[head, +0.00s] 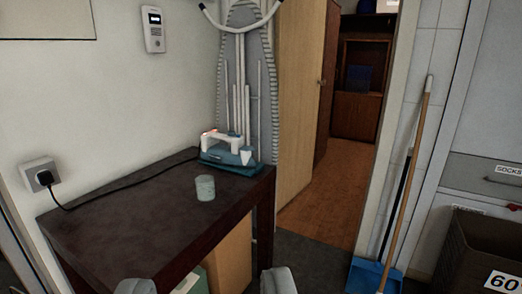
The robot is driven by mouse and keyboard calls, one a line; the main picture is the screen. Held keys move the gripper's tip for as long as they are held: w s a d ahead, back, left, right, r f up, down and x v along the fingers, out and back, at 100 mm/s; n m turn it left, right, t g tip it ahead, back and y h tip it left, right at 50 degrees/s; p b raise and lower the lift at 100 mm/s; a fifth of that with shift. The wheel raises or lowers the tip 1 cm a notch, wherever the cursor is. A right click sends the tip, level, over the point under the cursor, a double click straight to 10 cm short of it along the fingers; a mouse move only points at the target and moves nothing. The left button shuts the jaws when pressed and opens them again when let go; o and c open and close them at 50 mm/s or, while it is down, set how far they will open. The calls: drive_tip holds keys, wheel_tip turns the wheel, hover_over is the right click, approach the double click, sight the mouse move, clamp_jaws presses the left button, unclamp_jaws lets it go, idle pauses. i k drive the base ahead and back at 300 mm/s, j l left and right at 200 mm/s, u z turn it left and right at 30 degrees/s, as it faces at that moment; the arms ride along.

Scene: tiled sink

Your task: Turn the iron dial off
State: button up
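The blue and white iron (231,152) rests on the back right corner of the dark table (115,215). A small red spot shows at its upper left end. I cannot make out its dial at this size. A black cord runs from the iron along the table to a wall socket (39,173). My gripper (207,284) shows as two grey fingertips at the bottom edge, wide apart with nothing between them. It is in front of and below the iron, well away from it.
A pale green cylinder (205,188) stands on the table in front of the iron. An ironing board (246,90) leans upright behind. To the right are an open doorway (335,185), a broom (408,180), a blue dustpan (373,277) and a dark bin (475,255).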

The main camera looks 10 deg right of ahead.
sight(231, 133)
drive_tip(key=i+l, duration=0.2)
drive_tip(key=i, duration=0.25)
drive_tip(key=i+l, duration=0.2)
drive_tip(key=i, duration=0.3)
drive_tip(key=i+l, duration=0.25)
drive_tip(key=i, duration=0.2)
drive_tip(key=i+l, duration=0.2)
drive_tip(key=i, duration=0.3)
drive_tip(key=i+l, duration=0.2)
drive_tip(key=i, duration=0.25)
drive_tip(key=u, duration=0.05)
